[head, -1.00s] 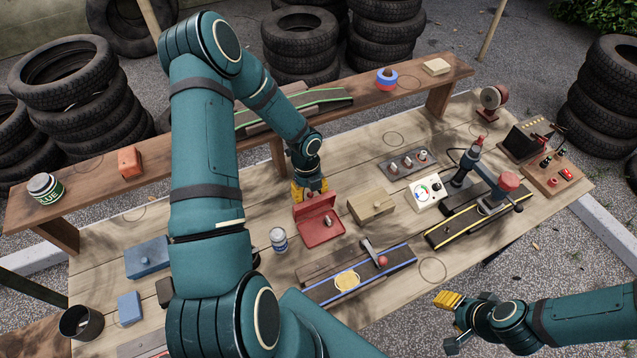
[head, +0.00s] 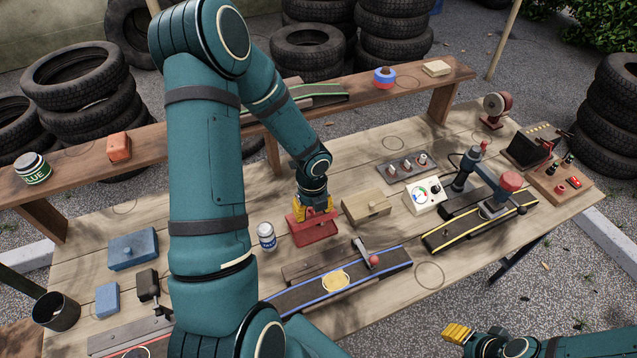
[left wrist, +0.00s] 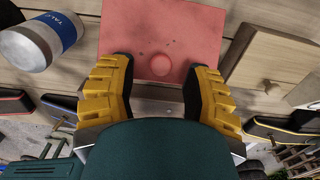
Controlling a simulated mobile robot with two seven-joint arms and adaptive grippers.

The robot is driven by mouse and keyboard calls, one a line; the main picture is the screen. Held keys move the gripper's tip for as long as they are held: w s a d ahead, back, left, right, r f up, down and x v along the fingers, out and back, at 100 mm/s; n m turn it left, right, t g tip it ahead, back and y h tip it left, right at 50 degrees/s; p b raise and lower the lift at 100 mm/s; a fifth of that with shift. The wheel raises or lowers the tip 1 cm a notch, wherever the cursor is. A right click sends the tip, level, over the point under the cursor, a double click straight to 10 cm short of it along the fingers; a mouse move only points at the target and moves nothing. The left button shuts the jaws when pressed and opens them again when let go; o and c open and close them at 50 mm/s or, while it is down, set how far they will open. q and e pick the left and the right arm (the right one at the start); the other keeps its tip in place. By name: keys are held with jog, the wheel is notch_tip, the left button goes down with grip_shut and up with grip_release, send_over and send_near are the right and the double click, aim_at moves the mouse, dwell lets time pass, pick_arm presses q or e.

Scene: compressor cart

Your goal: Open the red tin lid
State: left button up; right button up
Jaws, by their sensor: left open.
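The red tin (head: 313,234) sits on the workbench. The left wrist view shows a flat red lid (left wrist: 160,25) with a round red knob (left wrist: 160,64); the lid appears to lie shut, and no inside shows. My left gripper (head: 315,211) is over the tin, pointing down, and covers its back part in the head view. Its yellow fingers are open, one on each side of the knob, with gaps between. My right gripper (head: 457,333) is at the lower right, away from the tin; its jaw gap cannot be made out.
A white and blue can (head: 267,237) stands close left of the tin. A wooden box (head: 367,207) is close right. A blue-edged conveyor (head: 395,257) with a lever lies in front. The raised wooden shelf (head: 365,100) runs behind.

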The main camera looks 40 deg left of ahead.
aim_at(312, 210)
pick_arm(q)
notch_tip(312, 210, up, 13)
jog(key=p, duration=0.3)
jog(key=shift+a+r, duration=0.15)
jog(key=shift+a, duration=0.05)
